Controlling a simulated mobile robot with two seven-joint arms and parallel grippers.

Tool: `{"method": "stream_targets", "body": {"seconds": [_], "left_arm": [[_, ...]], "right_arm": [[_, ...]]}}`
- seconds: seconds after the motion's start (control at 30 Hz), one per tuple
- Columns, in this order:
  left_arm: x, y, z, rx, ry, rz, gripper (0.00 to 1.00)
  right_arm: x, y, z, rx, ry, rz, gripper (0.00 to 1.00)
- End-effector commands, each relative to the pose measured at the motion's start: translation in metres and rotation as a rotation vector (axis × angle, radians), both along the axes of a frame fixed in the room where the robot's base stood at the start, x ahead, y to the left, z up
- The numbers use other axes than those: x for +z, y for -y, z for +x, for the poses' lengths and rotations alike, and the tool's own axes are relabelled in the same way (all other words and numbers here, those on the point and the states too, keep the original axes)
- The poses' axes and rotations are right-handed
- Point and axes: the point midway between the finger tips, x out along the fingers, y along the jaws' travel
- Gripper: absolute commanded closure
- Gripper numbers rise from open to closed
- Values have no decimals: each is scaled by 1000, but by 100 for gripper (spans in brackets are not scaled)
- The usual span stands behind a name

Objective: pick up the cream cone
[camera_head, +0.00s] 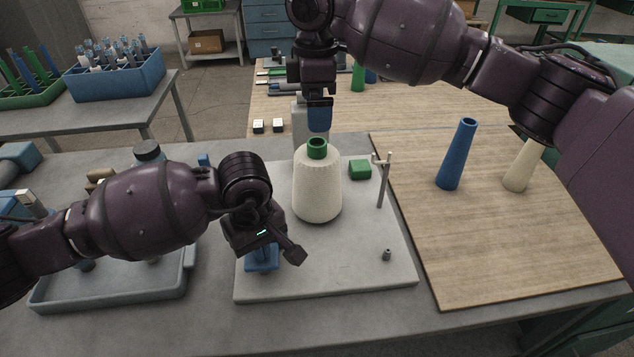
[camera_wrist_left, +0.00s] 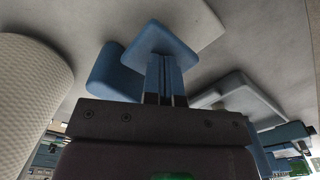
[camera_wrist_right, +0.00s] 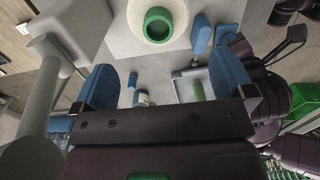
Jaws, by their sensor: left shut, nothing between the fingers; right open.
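The cream cone (camera_head: 521,170) stands upright on the wooden board (camera_head: 490,250) at the right, its top hidden behind my right arm. A blue cone (camera_head: 457,155) stands to its left. My right gripper (camera_head: 319,120) is open and empty, pointing down above and just behind the wound yarn package (camera_head: 317,190), far left of the cream cone. Its spread blue fingers (camera_wrist_right: 165,90) show in the right wrist view. My left gripper (camera_head: 262,258) is shut and empty, low over the grey plate to the front left of the package; its blue fingertips (camera_wrist_left: 160,50) show in the left wrist view.
The grey plate (camera_head: 340,265) also carries a thin post (camera_head: 384,182), a green block (camera_head: 360,169) and a small metal knob (camera_head: 387,255). A shallow tray (camera_head: 110,293) lies at the left. The front of the wooden board is clear.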

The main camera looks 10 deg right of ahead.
Motion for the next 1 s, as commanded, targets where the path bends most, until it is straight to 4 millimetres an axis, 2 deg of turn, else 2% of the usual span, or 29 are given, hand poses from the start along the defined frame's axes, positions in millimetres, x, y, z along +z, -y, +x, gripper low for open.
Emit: {"method": "stream_targets", "body": {"seconds": [0.1,0.23,0.53,0.83,1.0], "left_arm": [[-2,-1,0,1,-2,2,100],[-2,-1,0,1,-2,2,100],[-2,0,0,1,-2,1,100],[-2,-1,0,1,-2,2,100],[-2,-1,0,1,-2,1,100]], "right_arm": [[-23,0,0,-1,-5,0,0],[-41,0,0,-1,-3,1,0],[-61,1,0,-1,-2,2,0],[-99,2,2,-2,-3,2,0],[-106,2,2,-3,-1,3,0]]}}
